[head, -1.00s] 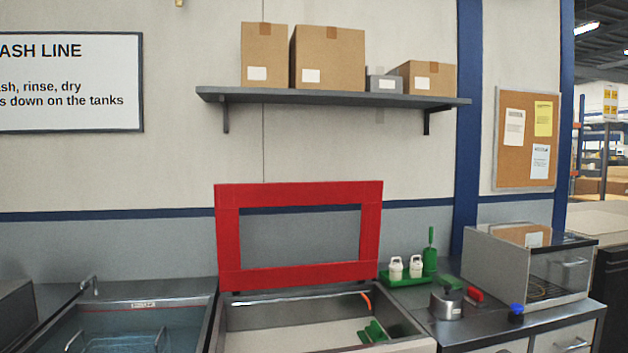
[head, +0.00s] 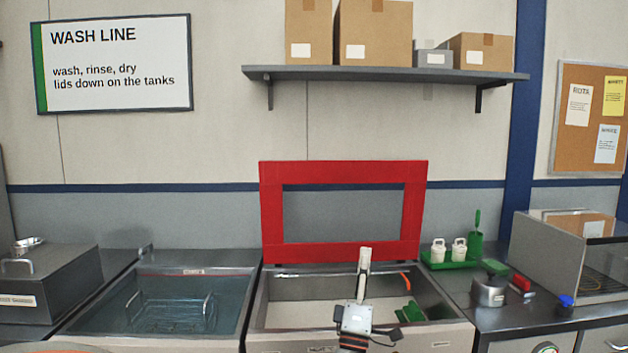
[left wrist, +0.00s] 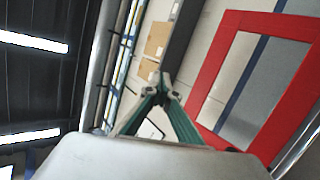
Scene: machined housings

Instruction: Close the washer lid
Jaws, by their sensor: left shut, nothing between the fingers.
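The washer lid is a red frame with an open window (head: 272,215). It stands upright, raised at the back edge of the washer tank (head: 285,313) in the head view. The tank below it is open, with a pale floor and a green item (head: 408,310) inside. My left gripper (head: 365,252) is in front of the lid's lower bar, pointing up over the tank; its fingers are shut and empty. In the left wrist view the gripper fingers (left wrist: 161,92) come together, and the red lid (left wrist: 213,80) is to their right. I cannot tell whether gripper and lid touch. My right gripper is not in view.
A second tank (head: 100,318) holding a wire basket (head: 175,313) is open at left. A shelf (head: 385,74) with boxes hangs above.

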